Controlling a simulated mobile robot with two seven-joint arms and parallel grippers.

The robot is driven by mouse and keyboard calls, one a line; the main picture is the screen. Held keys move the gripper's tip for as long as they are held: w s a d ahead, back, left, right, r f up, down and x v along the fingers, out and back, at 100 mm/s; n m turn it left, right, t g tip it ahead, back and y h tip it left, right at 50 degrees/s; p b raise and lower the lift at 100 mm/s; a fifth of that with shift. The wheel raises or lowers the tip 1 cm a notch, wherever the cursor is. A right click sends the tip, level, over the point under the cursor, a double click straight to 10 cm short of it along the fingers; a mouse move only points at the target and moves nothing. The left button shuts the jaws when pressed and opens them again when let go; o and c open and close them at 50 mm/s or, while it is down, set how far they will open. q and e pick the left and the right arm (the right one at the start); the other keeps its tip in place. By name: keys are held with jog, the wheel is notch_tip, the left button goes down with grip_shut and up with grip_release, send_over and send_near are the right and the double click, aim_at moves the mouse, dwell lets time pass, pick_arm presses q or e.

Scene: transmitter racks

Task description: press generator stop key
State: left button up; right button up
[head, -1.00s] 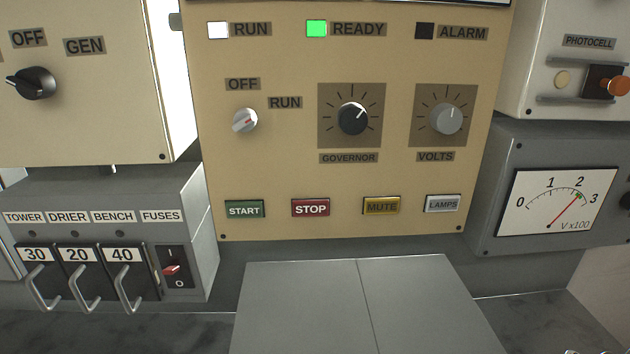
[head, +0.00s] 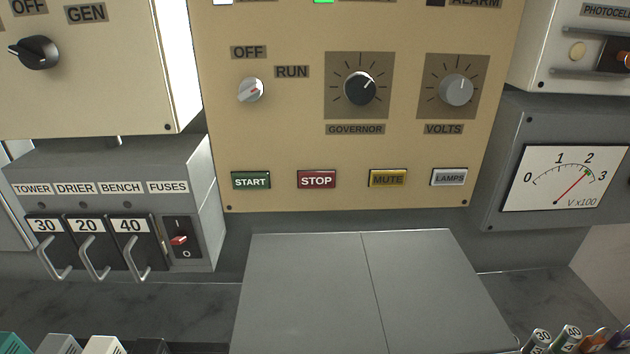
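The red STOP key (head: 317,179) is in the lower row of the cream generator panel (head: 290,130), between the green START key (head: 251,180) and the yellow MUTE key (head: 387,178). The OFF/RUN selector (head: 250,90) is a light grey knob above START, with a red mark on its face. The green READY lamp (head: 323,2) is lit at the top edge of the view. Neither of my grippers shows in the head view, and nothing covers the STOP key.
A grey two-part box (head: 310,290) stands below the panel. Fuse handles (head: 95,258) jut out at the left. A voltmeter (head: 565,178) is at the right. Small labelled cylinders (head: 570,337) and several coloured blocks (head: 103,345) line the bottom edge.

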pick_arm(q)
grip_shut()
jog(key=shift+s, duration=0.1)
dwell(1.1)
